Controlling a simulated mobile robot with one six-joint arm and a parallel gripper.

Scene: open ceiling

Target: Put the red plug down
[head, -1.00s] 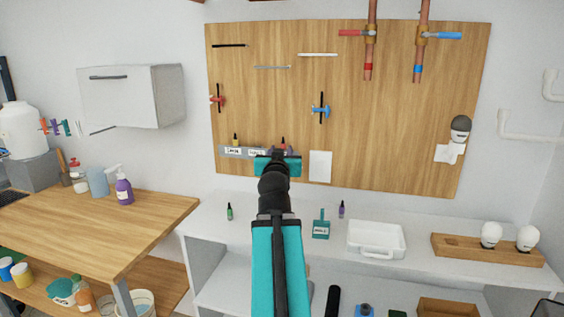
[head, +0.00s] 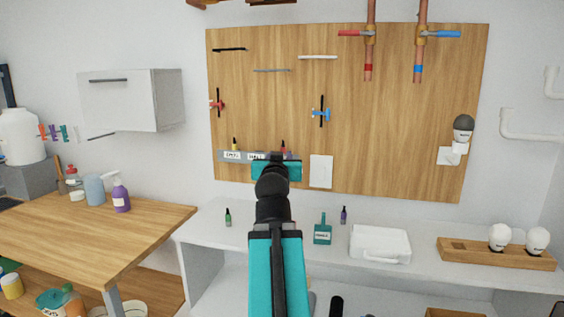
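A small red piece with a dark tip, which looks like the red plug (head: 283,149), shows just above my gripper (head: 276,169) in the head view. It is in line with the grey labelled strip (head: 226,156) on the wooden board. My turquoise gripper is seen from behind and hides part of the strip and the lower part of the red piece. I cannot tell whether the fingers hold it or whether it stands in the strip. A yellow plug (head: 234,145) stands at the strip's left part. A green plug (head: 228,218) and a purple plug (head: 343,215) stand upright on the white shelf.
The white shelf top (head: 280,226) below the board also bears a teal dustpan-like tool (head: 322,233), a white case (head: 379,245) and a wooden holder (head: 460,254) with white bulbs. A wooden table (head: 80,235) is at the left. Valve pipes (head: 370,60) hang at upper right.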

